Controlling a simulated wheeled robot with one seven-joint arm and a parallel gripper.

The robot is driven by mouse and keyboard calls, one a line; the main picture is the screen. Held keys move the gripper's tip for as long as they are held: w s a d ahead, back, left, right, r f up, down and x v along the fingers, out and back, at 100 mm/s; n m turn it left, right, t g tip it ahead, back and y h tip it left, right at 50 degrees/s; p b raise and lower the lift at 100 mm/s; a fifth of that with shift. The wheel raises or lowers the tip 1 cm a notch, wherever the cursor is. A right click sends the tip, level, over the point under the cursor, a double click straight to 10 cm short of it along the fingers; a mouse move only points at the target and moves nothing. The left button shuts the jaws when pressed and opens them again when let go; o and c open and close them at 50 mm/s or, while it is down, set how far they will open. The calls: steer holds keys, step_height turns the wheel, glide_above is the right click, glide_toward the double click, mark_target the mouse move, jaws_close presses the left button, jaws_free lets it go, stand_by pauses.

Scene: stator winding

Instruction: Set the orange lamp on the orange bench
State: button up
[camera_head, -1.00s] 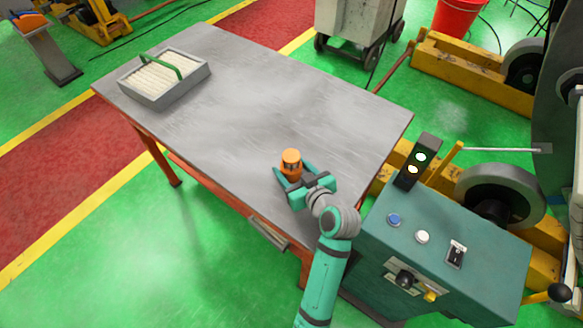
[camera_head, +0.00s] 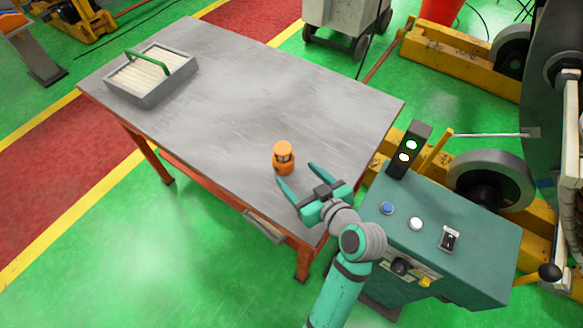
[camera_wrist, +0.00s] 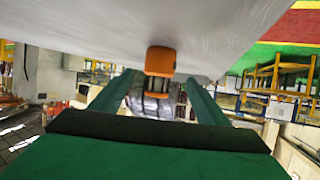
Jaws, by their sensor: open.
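The orange lamp (camera_head: 284,157) stands upright on the grey top of the bench (camera_head: 235,105), which has orange legs and edges. The lamp is near the bench's front right part. My gripper (camera_head: 296,174) is open and empty, on the near right side of the lamp, its two teal fingers apart from it. In the wrist view the lamp (camera_wrist: 160,62) shows ahead between the open fingers, with the bench top (camera_wrist: 215,25) beside it.
A grey tray with a green handle (camera_head: 150,85) sits at the bench's far left corner. A green control console (camera_head: 450,225) with buttons and a two-light signal box (camera_head: 409,150) stands right of the bench. The middle of the bench top is clear.

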steer(key=shift+v, duration=1.1)
